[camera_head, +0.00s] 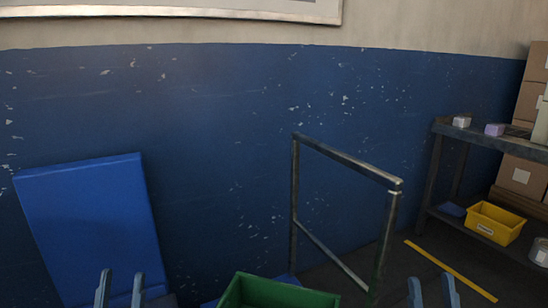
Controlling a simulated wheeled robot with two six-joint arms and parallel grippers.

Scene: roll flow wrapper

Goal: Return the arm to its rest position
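My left gripper (120,288) shows at the bottom left edge, its two blue-grey fingers apart and pointing up, with nothing between them. My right gripper (432,290) shows at the bottom right, its two fingers also apart and empty. Both arms are below the frame and hidden; only the finger ends show.
A green bin (285,292) lies between my grippers at the bottom edge. Behind it stands a metal rail frame (348,161). A blue panel (90,225) leans on the wall at left. A shelf (475,135) at right holds boxes and a yellow bin (497,223).

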